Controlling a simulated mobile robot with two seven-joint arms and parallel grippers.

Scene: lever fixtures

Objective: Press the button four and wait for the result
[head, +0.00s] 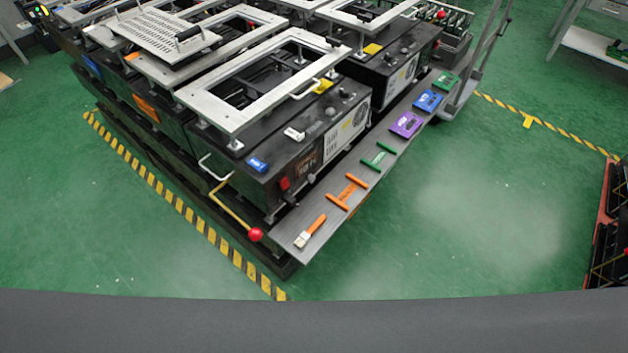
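A black lever fixture (252,187) with a metal frame on top stands at the centre of the head view. On its end face is a small red switch-like part (284,184). Small dark round knobs (344,94) sit on its top near the right end. I cannot read any number, so I cannot tell which part is button four. A yellow lever with a red ball (256,234) sticks out at its lower left. Neither of my grippers is in the head view.
A grey shelf (292,222) along the fixtures' right side holds a brush (311,231), orange and green handled pieces, and purple, blue and green blocks. Yellow-black tape (187,213) marks the floor at left. Green floor (470,220) is open at right. A rack (610,228) stands at the right edge.

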